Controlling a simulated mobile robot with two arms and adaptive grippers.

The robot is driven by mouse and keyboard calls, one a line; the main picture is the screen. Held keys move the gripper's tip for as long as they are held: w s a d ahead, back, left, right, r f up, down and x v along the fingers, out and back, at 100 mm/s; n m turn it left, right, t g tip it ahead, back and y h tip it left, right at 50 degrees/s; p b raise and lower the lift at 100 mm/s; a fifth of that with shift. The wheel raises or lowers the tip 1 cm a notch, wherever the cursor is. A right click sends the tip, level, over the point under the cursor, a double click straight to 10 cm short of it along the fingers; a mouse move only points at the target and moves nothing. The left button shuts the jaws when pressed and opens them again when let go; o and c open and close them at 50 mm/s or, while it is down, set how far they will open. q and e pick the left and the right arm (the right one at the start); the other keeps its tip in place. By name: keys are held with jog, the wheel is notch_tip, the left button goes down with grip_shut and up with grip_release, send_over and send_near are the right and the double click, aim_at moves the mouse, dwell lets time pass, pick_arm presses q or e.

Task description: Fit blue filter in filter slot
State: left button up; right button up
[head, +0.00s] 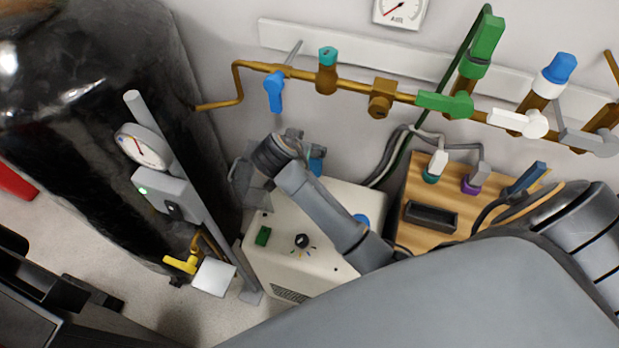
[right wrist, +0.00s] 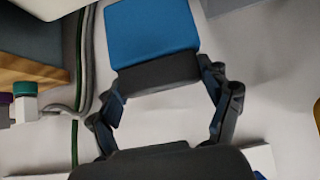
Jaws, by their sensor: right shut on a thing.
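The blue filter (right wrist: 155,35) is a flat blue block with a dark grey end piece. In the right wrist view, my right gripper (right wrist: 163,75) is shut on it at the dark end. In the head view, a small blue part of the filter (head: 316,166) shows at my right gripper (head: 303,150), above the back of the white machine (head: 325,262); my own arm hides much of it. A dark rectangular recess (head: 431,216) is on the wooden box to the right. I cannot tell whether this is the filter slot. My left gripper is out of view.
A brass pipe with valves (head: 345,88) runs along the back wall. A large black tank (head: 100,90) and a pole with a gauge (head: 143,147) stand left. Plugs and cables sit on the wooden box (head: 412,185). Some floor (head: 130,285) is clear at the left.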

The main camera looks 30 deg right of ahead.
jog(key=f, duration=0.6)
jog(key=shift+a, duration=0.2)
notch_tip(320, 180, down, 4)
jog(key=shift+r+p, duration=0.15)
jog(key=shift+p, duration=0.2)
jog(key=shift+f, duration=0.45)
jog(key=o, duration=0.8)
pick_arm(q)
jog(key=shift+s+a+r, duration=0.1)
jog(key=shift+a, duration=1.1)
pick_arm(e)
jog(key=shift+o, duration=0.3)
